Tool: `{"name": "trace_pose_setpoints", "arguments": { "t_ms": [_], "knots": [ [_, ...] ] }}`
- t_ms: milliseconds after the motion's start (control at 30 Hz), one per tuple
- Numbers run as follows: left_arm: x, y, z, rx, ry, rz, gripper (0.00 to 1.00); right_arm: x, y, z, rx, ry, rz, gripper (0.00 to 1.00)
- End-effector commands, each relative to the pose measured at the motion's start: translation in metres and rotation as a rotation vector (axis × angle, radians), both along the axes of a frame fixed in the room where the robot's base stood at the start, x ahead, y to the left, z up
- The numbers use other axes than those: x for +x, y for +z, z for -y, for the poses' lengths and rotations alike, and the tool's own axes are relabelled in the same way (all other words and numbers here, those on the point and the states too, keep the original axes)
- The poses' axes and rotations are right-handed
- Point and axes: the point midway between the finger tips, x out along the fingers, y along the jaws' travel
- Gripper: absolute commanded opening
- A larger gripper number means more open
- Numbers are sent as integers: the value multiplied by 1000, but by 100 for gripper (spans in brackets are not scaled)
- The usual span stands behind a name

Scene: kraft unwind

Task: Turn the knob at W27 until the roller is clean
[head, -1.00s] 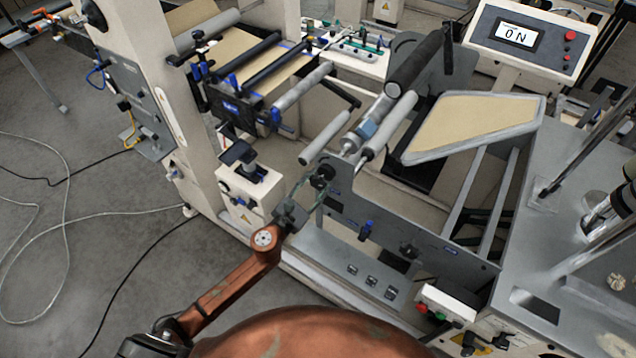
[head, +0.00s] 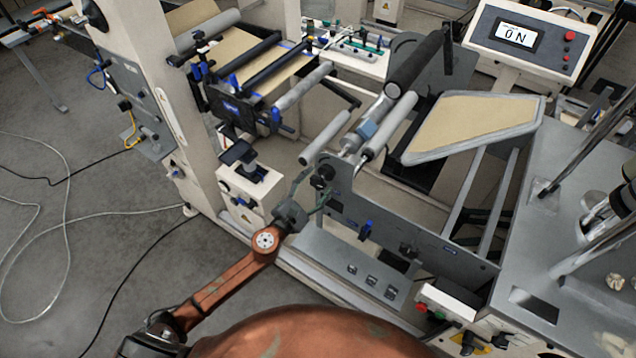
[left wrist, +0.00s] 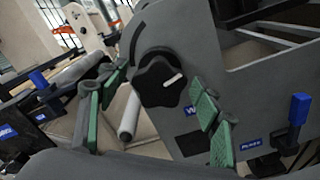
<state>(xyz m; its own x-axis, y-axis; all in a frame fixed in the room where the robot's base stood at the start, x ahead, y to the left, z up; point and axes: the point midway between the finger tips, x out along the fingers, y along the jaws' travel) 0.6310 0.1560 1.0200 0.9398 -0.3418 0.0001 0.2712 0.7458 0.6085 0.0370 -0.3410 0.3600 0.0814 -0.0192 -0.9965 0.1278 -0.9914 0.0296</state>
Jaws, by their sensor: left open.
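A black lobed knob (left wrist: 160,80) with a white pointer mark sits on a grey side plate (left wrist: 240,75). It shows small and dark in the head view (head: 323,171). A blue label right below it is too small to read. My left gripper (left wrist: 155,98) is open, its green-padded fingers on either side of the knob in the left wrist view; I see no contact. In the head view my left gripper (head: 317,186) is at the plate's near left corner. A pale grey roller (head: 326,137) is behind the knob; which roller the task means is unclear. My right gripper is not in view.
A blue-handled fitting (left wrist: 298,110) stands to the right of the knob. A display (head: 517,35) reads "ON" at the upper right. A control box with coloured buttons (head: 440,305) is at the lower right. Cables (head: 60,180) lie on the floor at left.

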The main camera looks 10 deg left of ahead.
Motion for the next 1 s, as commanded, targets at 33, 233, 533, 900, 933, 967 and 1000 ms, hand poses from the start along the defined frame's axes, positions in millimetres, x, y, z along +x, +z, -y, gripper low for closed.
{"name": "trace_pose_setpoints", "arguments": {
  "t_ms": [33,233,533,900,933,967,1000],
  "knots": [
    [-4,-1,-2,0,0,-1,59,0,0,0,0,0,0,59],
    [-26,-1,-10,2,0,-2,59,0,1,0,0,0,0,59],
    [-57,-1,-21,0,0,-1,59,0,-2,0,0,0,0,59],
    [-64,0,-23,0,1,-1,59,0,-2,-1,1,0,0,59],
    [-64,0,-23,0,1,-1,59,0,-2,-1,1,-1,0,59],
    [-64,0,-23,0,1,-1,59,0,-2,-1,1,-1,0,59],
    [-64,0,-23,0,1,-1,59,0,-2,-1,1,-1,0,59]
  ]
}}
